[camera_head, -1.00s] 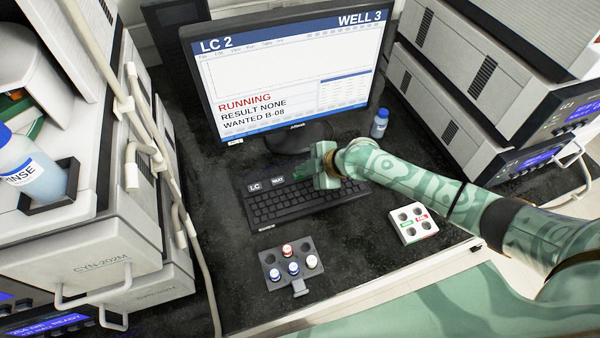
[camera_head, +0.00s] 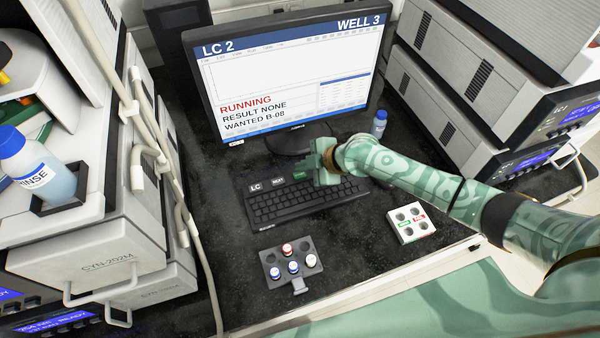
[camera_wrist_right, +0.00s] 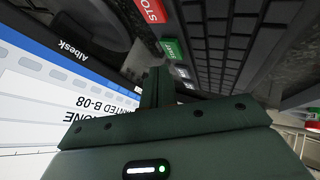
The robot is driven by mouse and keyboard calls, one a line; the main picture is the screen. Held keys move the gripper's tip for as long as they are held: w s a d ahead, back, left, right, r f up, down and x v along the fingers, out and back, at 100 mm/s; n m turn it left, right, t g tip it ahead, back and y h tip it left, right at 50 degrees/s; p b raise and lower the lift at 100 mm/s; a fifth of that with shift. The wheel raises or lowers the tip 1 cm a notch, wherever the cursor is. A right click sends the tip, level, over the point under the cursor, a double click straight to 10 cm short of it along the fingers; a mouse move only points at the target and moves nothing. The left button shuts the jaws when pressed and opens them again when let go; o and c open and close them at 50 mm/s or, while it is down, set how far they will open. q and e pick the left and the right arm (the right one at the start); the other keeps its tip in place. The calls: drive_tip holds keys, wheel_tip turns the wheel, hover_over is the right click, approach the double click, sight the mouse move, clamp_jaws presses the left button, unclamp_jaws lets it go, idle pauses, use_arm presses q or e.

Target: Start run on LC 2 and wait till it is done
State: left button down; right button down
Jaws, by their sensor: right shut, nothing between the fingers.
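My right gripper (camera_head: 320,173) is shut and empty at the keyboard's back right. In the right wrist view its fingers (camera_wrist_right: 156,80) point at the key row, near the green key (camera_wrist_right: 172,50) and the red STOP key (camera_wrist_right: 150,10). I cannot tell whether they touch a key. My left gripper is not in view.
A dark rack (camera_head: 291,268) with several capped vials stands at the front. A white block (camera_head: 413,222) with round holes is right of it. A small blue-capped bottle (camera_head: 379,124) stands beside the monitor. Stacked instruments flank both sides; a rinse bottle (camera_head: 38,168) is at left.

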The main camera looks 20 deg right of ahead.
sight(304, 176)
wheel_tip(304, 176, up, 5)
drive_tip(key=p, duration=0.3)
drive_tip(key=shift+f, duration=0.1)
